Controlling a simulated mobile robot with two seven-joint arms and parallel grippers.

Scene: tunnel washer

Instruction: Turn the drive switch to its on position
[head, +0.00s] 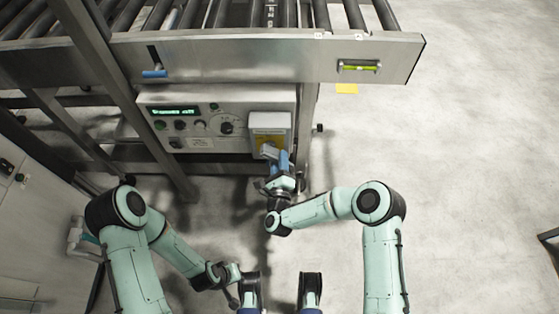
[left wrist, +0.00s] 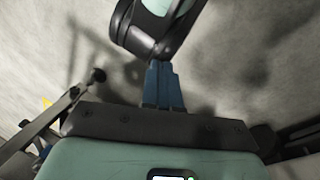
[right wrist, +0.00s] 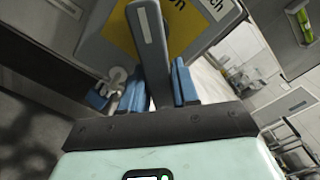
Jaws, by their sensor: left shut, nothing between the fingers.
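The drive switch is a grey box with a yellow label (head: 270,122) at the right end of the control panel. Its grey bar handle (head: 268,152) sticks out toward me. In the head view the right gripper (head: 276,164) is at the handle. My left gripper (left wrist: 163,85) is shut and empty, its blue fingers together, away from the panel; its fingertips are unclear in the head view.
The control panel (head: 205,122) has several knobs and a green-lit display (head: 175,111) whose text is hard to read. A roller conveyor (head: 225,58) runs above it. Steel posts and a cabinet (head: 30,225) stand left.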

